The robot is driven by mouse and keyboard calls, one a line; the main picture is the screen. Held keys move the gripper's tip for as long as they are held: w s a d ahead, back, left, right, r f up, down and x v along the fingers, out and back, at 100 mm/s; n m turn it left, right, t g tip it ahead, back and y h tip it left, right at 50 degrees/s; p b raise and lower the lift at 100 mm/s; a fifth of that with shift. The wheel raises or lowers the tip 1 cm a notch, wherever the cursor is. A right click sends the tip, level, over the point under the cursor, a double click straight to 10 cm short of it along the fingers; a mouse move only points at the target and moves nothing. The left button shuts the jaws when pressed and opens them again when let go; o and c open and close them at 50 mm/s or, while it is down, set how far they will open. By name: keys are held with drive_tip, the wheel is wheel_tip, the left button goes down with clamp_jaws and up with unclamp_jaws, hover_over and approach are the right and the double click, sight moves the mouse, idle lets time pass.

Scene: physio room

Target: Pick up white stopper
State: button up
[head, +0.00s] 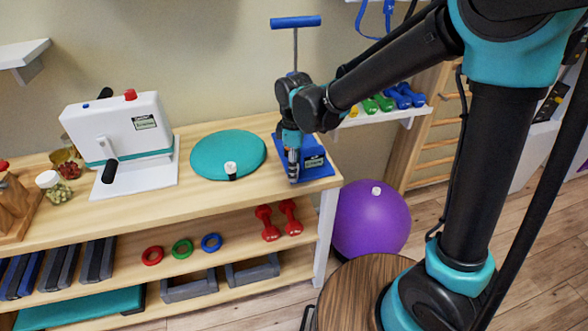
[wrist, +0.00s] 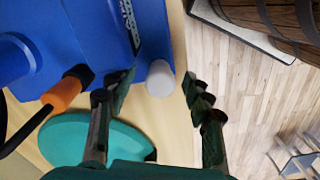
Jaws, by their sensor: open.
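A pale, whitish cylinder (wrist: 160,77), which looks like the white stopper, shows in the wrist view beside the blue machine (wrist: 90,45). My gripper (wrist: 160,92) is open, with one finger on each side of the cylinder in the picture; I see no clear contact. In the head view my gripper (head: 293,177) points down in front of the blue machine (head: 314,160) at the right end of the wooden bench, and hides the cylinder.
An orange-and-black handle (wrist: 66,92) sticks out near my left finger. A white press (head: 125,130) and jars (head: 52,188) stand further left on the bench (head: 150,215). A purple ball (head: 365,225) with a white plug is on the floor, right of the bench.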

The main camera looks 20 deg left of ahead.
drive_tip(key=shift+c, duration=0.2)
drive_tip(key=c, duration=1)
